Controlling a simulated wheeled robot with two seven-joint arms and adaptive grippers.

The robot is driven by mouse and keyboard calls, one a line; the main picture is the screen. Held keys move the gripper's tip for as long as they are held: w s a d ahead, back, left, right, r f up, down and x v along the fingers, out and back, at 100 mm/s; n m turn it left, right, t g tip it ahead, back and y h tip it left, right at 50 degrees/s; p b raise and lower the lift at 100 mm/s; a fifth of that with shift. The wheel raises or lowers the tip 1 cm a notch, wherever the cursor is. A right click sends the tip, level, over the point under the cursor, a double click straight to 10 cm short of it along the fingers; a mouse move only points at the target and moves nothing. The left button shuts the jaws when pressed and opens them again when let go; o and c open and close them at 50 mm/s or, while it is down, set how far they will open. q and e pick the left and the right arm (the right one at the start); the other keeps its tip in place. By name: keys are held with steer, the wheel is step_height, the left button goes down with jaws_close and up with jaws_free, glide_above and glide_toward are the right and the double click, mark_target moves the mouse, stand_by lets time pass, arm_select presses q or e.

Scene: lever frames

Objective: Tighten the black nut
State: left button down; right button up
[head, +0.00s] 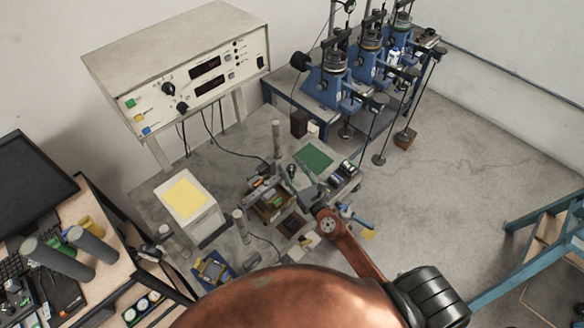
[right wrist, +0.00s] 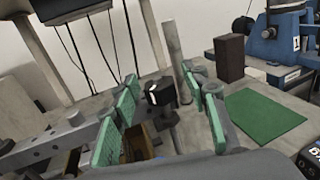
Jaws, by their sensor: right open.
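A dark, squat, knob-like part that looks like the black nut (right wrist: 161,91) stands near the middle of the right wrist view, on top of a small fixture. In the head view a small dark knob (head: 291,171) shows at about the same place, too small to make out well. My right gripper (right wrist: 165,104) is open, with its green-padded fingers to the left and right of the nut in the wrist view. I cannot tell how far beyond the fingertips the nut lies. In the head view my right gripper (head: 304,190) is over the cluttered bench. My left gripper is out of view.
A grey upright post (right wrist: 173,52), a dark block (right wrist: 229,58) and a green mat (right wrist: 262,113) are beyond the fingers. A large control box (head: 185,75) stands at the bench's back left. Blue lever frames (head: 331,88) stand on the table behind.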

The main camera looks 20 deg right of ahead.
steer(key=s, duration=1.2)
steer(key=shift+d, duration=0.35)
